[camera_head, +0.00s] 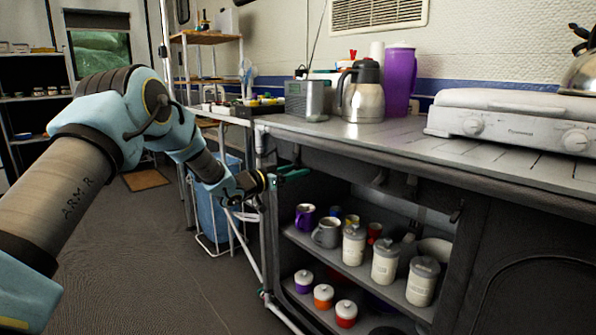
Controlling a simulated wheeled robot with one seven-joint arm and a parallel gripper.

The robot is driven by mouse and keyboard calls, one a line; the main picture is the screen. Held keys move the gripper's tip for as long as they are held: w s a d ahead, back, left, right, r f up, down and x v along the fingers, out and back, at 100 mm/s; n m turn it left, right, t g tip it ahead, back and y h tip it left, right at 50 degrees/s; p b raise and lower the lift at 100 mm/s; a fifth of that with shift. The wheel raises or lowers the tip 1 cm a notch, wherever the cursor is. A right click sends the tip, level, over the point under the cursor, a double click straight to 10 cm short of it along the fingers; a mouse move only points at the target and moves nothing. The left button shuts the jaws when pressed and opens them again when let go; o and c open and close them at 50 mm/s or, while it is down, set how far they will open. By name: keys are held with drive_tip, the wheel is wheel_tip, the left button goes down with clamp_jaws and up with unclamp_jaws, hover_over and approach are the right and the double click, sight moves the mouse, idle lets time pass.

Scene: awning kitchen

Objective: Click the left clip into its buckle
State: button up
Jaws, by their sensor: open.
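My gripper (290,174) is at the left front corner of the grey kitchen unit, just below the counter edge. Its green fingers are open and look empty, though they are small and dark in this view. A dark strap or clip (379,178) hangs under the counter's front edge, to the right of my gripper and apart from it. Another dark clip-like piece (457,211) hangs further right along the same edge. I cannot tell which piece is the left clip or where its buckle is, as the area under the edge is in shadow.
The counter (400,150) holds a steel jug (362,95), a purple pitcher (399,80) and a white stove (515,122). Open shelves (330,262) below hold mugs and several lidded jars (385,262). A white pole frame (262,240) stands left. The floor at left is clear.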

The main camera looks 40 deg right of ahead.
drive_tip(key=a+p, duration=0.1)
drive_tip(key=a, duration=0.8)
drive_tip(key=shift+w+a, duration=0.25)
drive_tip(key=shift+a, duration=0.15)
